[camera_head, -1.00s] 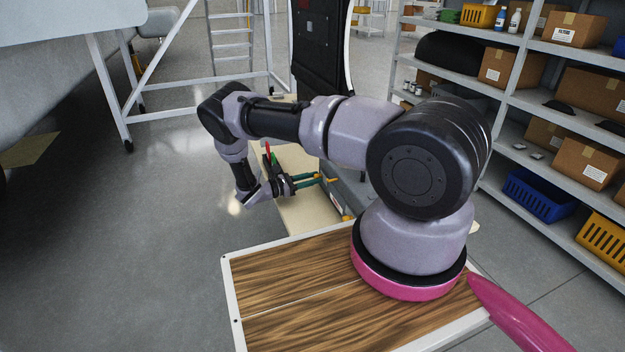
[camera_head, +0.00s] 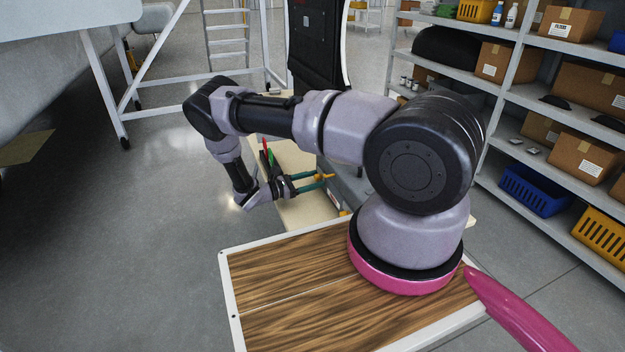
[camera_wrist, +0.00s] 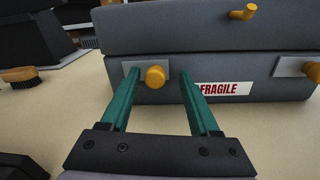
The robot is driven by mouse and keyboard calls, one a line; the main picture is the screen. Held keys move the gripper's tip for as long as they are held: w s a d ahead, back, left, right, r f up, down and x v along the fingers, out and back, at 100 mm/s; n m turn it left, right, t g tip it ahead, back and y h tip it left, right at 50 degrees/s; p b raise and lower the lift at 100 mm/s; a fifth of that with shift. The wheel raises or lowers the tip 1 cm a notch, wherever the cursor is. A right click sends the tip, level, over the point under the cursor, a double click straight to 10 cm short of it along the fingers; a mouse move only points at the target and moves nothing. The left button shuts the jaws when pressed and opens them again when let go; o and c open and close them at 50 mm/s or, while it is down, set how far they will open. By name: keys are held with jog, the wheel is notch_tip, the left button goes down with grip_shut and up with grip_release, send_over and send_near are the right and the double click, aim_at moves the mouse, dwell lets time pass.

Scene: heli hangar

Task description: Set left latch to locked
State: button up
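A grey hard case (camera_wrist: 225,85) with a red-lettered FRAGILE label stands on a pale tabletop (camera_wrist: 60,130). Its left latch (camera_wrist: 155,77) is a round yellow knob on a light metal plate; it also shows in the head view (camera_head: 329,176). The right latch (camera_wrist: 313,72) is at the picture's right edge. My gripper (camera_wrist: 159,74) is open, with its teal fingers on either side of the left latch knob. I cannot tell whether they touch it. In the head view my gripper (camera_head: 312,181) points right, toward the case front. The latch's lock state is not clear.
A yellow piece (camera_wrist: 237,12) stands on the case lid. A brush (camera_wrist: 20,75) lies to the left on the table. Shelves with boxes and bins (camera_head: 540,190) stand on the right, a ladder (camera_head: 226,45) behind. Floor (camera_head: 130,230) is free on the left.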

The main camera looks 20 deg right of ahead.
jog(key=a, duration=1)
jog(key=shift+s+a, duration=0.25)
jog(key=shift+a, duration=0.15)
